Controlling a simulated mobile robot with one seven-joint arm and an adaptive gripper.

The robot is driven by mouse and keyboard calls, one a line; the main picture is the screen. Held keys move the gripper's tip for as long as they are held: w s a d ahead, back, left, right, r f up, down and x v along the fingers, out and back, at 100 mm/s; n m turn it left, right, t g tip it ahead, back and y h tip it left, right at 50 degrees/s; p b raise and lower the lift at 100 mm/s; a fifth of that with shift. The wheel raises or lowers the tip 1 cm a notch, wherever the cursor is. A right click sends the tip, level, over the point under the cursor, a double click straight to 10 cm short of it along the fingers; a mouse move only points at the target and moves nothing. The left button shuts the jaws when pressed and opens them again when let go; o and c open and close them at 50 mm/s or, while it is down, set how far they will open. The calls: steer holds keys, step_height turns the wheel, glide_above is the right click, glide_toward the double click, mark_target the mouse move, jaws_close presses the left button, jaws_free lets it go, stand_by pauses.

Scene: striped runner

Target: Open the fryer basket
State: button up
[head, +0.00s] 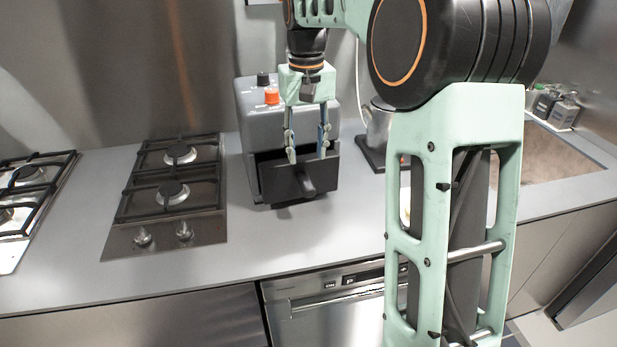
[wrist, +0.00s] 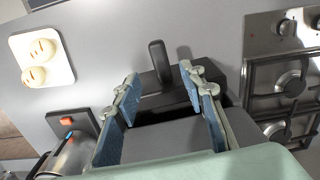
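The fryer (head: 240,105) is a dark grey box on the counter, with an orange knob and a black knob on top. Its basket (head: 275,182) has a dark front panel with a black handle (head: 306,183) sticking out. The basket stands slightly out, with a dark gap behind its front. In the wrist view, the handle (wrist: 157,58) lies just beyond and between the fingertips, and the gap (wrist: 170,111) shows behind the panel. My gripper (head: 307,156) points down at the top of the basket front, fingers apart and empty. It also shows in the wrist view (wrist: 160,76). Contact with the panel is unclear.
A gas hob (head: 172,190) is left of the fryer. A kettle (head: 379,125) on a dark base stands to the right, partly behind my arm. A white board (wrist: 42,57) with two round pale items shows in the wrist view. Counter in front of the basket is clear.

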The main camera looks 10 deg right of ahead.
mark_target(307, 182)
step_height(307, 182, down, 8)
steer(key=shift+f, duration=0.1)
stand_by(0.4)
jaws_close()
